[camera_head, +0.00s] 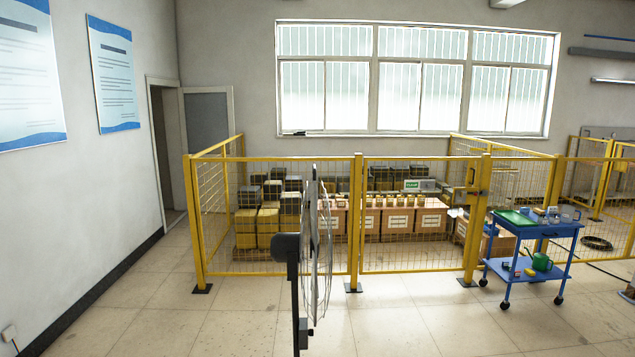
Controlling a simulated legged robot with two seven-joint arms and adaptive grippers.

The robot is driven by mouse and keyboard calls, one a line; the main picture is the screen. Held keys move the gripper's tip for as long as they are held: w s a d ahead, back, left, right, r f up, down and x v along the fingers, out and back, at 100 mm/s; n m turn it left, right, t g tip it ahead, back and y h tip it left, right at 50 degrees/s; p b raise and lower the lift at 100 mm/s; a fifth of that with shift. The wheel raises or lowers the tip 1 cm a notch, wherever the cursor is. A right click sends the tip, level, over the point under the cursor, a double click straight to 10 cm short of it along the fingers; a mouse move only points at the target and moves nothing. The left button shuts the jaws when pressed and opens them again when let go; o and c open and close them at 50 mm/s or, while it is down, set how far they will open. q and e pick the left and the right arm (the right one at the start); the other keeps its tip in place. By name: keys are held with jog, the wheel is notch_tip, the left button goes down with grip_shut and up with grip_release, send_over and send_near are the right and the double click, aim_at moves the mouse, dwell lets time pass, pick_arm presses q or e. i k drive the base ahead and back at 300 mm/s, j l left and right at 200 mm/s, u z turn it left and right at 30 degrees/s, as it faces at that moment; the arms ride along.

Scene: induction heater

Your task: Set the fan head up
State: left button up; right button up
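A black pedestal fan stands in the lower middle of the head view. Its round wire-cage fan head (318,245) is seen nearly edge-on, so it shows as a thin, tall shape facing right. The dark motor housing (287,247) sticks out to the left behind the cage. A thin dark pole (294,310) runs down below the housing and leaves the bottom of the picture. The head looks roughly upright. Neither of my grippers shows in this view, and nothing is seen touching the fan.
A yellow mesh fence (357,225) stands behind the fan, enclosing stacked boxes (260,225) and crates. A blue wheeled cart (530,247) with a green tray (514,217) and small items stands at the right. The tiled floor (400,325) around the fan is clear.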

aim_at(282, 243)
jog(key=i+l+z, duration=0.1)
jog(key=i+z, duration=0.35)
jog(key=i, duration=0.65)
